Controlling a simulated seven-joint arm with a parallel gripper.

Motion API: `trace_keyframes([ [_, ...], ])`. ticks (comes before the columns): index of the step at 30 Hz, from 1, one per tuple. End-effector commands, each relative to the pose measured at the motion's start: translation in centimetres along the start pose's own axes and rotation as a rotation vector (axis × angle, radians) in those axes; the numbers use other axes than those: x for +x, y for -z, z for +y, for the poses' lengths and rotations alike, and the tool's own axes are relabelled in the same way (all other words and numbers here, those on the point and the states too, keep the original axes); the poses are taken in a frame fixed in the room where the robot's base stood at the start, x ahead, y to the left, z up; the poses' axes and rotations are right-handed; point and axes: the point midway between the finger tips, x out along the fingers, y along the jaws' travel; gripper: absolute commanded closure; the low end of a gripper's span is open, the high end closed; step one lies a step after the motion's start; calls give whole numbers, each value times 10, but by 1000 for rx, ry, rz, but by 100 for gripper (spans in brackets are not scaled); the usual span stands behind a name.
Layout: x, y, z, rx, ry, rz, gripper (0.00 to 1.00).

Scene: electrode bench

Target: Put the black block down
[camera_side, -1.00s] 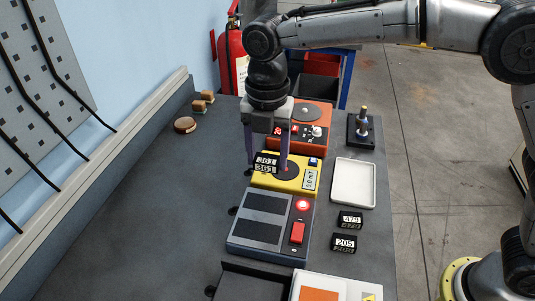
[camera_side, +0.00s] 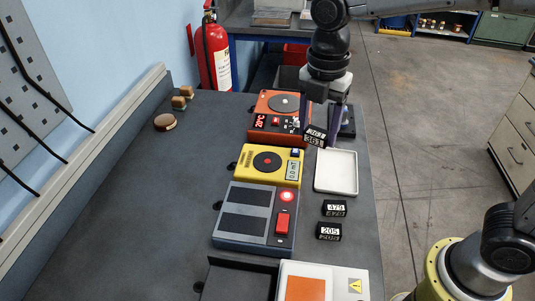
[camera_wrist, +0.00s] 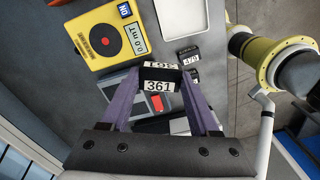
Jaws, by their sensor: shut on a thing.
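My gripper (camera_side: 326,127) is shut on a black block (camera_side: 315,137) and holds it above the bench. Two other black blocks, labelled 479 (camera_side: 334,209) and 205 (camera_side: 328,231), lie on the bench in front of the tray.
A yellow meter (camera_side: 268,164) with a round dark pad stands left of the tray. An orange device (camera_side: 280,115) is behind it, and a grey device (camera_side: 254,215) with a red switch is in front.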

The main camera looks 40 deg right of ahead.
Motion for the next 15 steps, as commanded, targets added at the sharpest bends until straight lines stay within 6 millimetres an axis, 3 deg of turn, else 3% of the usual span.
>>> trace_keyframes([
  [9,32,-3,71,-2,0,0,100],
  [15,65,-5,98,-2,-1,0,100],
])
